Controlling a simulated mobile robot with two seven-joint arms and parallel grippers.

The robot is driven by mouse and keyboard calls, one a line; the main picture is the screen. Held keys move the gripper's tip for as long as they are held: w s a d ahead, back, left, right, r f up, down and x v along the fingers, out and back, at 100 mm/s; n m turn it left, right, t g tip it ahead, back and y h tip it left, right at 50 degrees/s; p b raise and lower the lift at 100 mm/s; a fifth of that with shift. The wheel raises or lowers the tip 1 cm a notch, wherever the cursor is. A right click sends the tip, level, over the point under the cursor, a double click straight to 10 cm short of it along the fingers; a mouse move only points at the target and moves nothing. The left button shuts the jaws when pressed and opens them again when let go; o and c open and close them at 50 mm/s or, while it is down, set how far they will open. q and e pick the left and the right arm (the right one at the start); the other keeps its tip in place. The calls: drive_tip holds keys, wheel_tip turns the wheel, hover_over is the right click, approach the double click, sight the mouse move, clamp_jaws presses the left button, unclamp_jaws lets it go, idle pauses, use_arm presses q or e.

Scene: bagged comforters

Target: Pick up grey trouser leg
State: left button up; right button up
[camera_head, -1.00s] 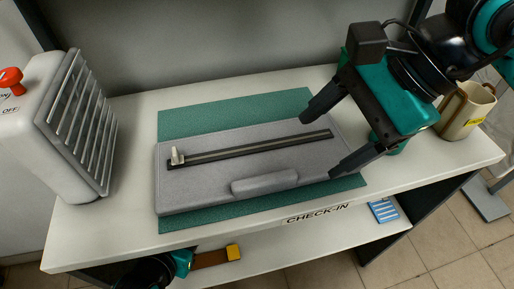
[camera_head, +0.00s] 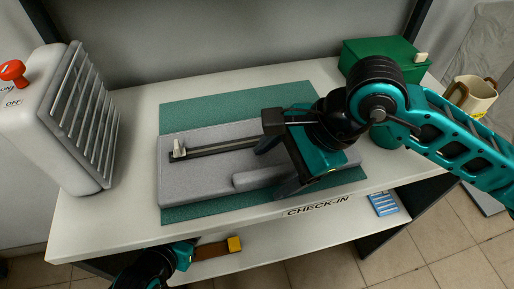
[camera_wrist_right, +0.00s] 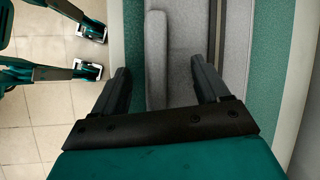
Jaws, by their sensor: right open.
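A flat grey fabric piece (camera_head: 205,193) with a long dark strip and a pale tab at its left end lies on a green mat (camera_head: 225,106). Nothing is held. Contact cannot be told. Part of my left arm shows at the bottom of the head view; its fingers cannot be made out.
A white slatted box (camera_head: 75,120) with a red knob stands at the left on the white counter (camera_head: 120,220). A brown, yellow-ended item (camera_head: 215,250) and a blue card (camera_head: 383,204) are below.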

drive_tip(key=shift+c, duration=0.3)
drive_tip(key=c, duration=1.2)
drive_tip(key=shift+c, duration=0.2)
